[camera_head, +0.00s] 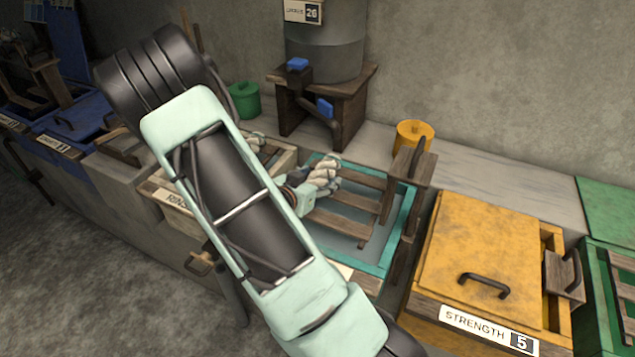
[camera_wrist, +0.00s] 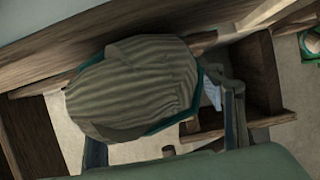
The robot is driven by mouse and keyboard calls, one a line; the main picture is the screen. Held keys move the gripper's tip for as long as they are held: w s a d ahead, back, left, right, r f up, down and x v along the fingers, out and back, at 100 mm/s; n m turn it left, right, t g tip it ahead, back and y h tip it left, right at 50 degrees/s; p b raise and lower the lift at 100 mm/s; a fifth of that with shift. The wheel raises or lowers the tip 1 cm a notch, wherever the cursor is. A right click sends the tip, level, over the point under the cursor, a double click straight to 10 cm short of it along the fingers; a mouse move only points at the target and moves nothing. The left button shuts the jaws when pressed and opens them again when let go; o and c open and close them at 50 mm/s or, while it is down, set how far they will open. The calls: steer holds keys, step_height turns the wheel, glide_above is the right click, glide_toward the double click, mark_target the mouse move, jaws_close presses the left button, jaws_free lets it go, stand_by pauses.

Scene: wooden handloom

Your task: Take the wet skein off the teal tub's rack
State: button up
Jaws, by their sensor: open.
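The teal tub (camera_head: 404,225) stands mid-right in the head view, with a slatted wooden rack (camera_head: 345,222) across its top. A pale, twisted skein (camera_head: 326,170) lies at the rack's left end. In the wrist view the skein (camera_wrist: 140,85) is a large, shaded, ribbed bundle filling the middle. My gripper (camera_wrist: 165,132) is open there, one finger at each lower side of the skein. Whether the fingers touch it I cannot tell. In the head view my arm hides most of the gripper and the tub's left part.
A yellow lidded vat (camera_head: 485,245) labelled STRENGTH 5 stands right of the tub, with a green tub (camera_head: 608,290) beyond. A yellow pot (camera_head: 414,133) and a grey barrel (camera_head: 325,45) on a wooden stand (camera_head: 350,100) are behind. A wooden upright (camera_head: 405,195) rises at the tub's right side.

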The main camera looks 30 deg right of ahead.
steer(key=c, duration=1.4)
steer(key=shift+o, duration=0.2)
steer(key=shift+r, duration=0.1)
